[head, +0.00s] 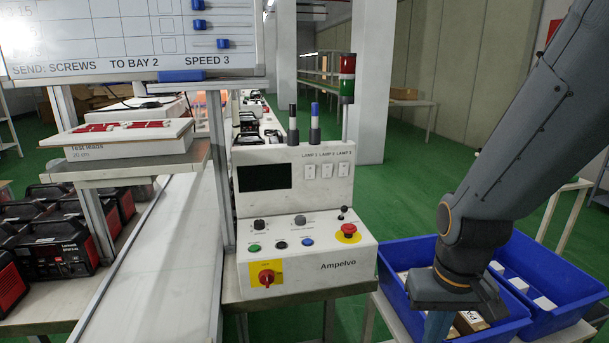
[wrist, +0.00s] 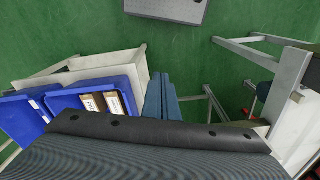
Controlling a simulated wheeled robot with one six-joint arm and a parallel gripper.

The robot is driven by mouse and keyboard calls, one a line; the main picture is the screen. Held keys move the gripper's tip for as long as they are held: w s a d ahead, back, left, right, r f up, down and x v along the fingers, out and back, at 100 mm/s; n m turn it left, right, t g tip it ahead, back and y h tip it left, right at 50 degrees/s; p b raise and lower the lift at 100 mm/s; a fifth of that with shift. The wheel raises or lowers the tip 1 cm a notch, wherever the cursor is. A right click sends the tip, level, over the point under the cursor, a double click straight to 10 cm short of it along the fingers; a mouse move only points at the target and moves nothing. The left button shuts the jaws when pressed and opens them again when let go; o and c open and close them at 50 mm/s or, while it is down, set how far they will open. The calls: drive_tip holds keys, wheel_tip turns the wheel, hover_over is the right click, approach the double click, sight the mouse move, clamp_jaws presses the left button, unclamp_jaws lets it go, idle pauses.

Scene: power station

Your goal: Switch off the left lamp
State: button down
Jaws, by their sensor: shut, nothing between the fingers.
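A white control box (head: 300,262) marked Ampelvo stands in the middle of the head view. Its upright panel has three small white switches labelled as lamps 1 to 3: the left switch (head: 310,171), the middle switch (head: 327,170) and the right switch (head: 343,169). Their settings are too small to tell. My gripper (wrist: 160,85) is shut and empty in the wrist view, pointing down. In the head view it hangs over the blue bins, right of and apart from the control box. Its tips are cut off there.
A red emergency button (head: 348,230), a red rotary switch (head: 266,276) and several small buttons are on the box. A red-green signal tower (head: 347,80) rises behind it. Blue bins (head: 400,316) with cartons stand at right. A whiteboard (head: 125,35) hangs upper left.

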drive_tip(key=w+a+r+n+t+y, duration=0.1)
drive_tip(key=w+a+n+t, duration=0.3)
drive_tip(key=w, duration=0.6)
drive_tip(key=w+a+r+n+t+y+p, duration=0.1)
drive_tip(key=w+a+n+t, duration=0.4)
drive_tip(key=w, duration=0.5)
drive_tip(key=w+a+r+n+t+y+p, duration=0.1)
drive_tip(key=w+a+r+n+t, duration=0.2)
drive_tip(key=w, duration=0.7)
drive_tip(key=shift+w+a+r+n+t, duration=0.15)
drive_tip(key=shift+a+n+t, duration=0.55)
drive_tip(key=shift+a+n, duration=0.9)
drive_tip(key=w+a+r+n+t+y, duration=0.1)
drive_tip(key=a+r+n+t+y, duration=0.1)
drive_tip(key=a+r+n+t, duration=0.2)
drive_tip(key=shift+w+a+r+n+t+p, duration=0.25)
drive_tip(key=shift+a+r+n, duration=0.3)
drive_tip(key=shift+n, duration=0.45)
drive_tip(key=shift+d, duration=0.1)
drive_tip(key=p, duration=0.5)
approach(310, 169)
drive_tip(key=x, duration=0.4)
drive_tip(key=shift+w+r, duration=0.1)
drive_tip(key=shift+w, duration=0.25)
drive_tip(key=shift+x, duration=0.85)
